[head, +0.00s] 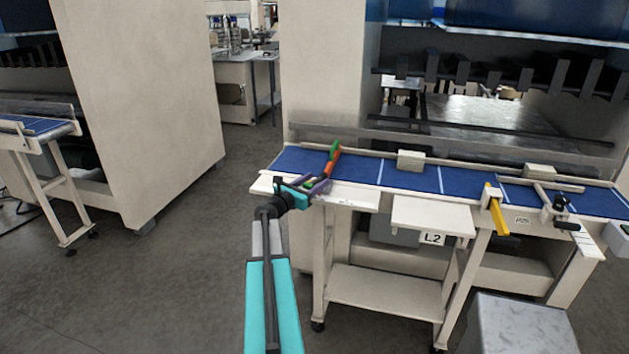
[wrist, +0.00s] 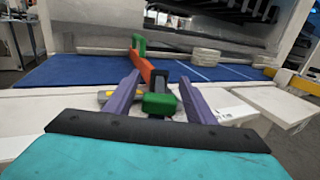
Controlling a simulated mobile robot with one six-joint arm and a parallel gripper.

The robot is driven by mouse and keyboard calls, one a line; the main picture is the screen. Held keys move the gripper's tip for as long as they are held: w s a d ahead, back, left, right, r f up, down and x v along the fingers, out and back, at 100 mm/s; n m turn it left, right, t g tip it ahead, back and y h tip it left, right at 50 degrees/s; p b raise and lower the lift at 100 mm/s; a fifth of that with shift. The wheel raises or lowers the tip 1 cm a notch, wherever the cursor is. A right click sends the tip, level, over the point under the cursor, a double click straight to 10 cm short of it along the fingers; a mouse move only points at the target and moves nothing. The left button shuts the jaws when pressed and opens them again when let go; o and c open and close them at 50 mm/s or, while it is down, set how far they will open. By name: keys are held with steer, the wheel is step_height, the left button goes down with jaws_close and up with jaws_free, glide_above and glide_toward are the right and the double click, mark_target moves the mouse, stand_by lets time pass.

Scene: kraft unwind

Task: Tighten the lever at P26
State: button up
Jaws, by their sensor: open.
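A lever-like part with an orange arm (head: 329,165) and a green end (head: 335,149) stands tilted at the left end of the blue conveyor table. In the wrist view the orange arm (wrist: 146,68) rises to a green loop (wrist: 138,43), with a dark part and a green block (wrist: 159,104) at its base. My gripper (head: 322,186) is at the table's left front edge, close to this part. In the wrist view its purple fingers (wrist: 160,80) are open, with the green block between them. Contact cannot be told. No P26 label is readable.
The blue belt (head: 410,175) has low side rails and pale blocks (head: 411,160). A yellow bar (head: 494,208) and a black-knobbed clamp (head: 561,203) are at the right. A white shelf (head: 432,213) marked L2 juts out in front.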

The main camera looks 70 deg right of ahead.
steer(key=shift+d, duration=0.15)
jaws_close()
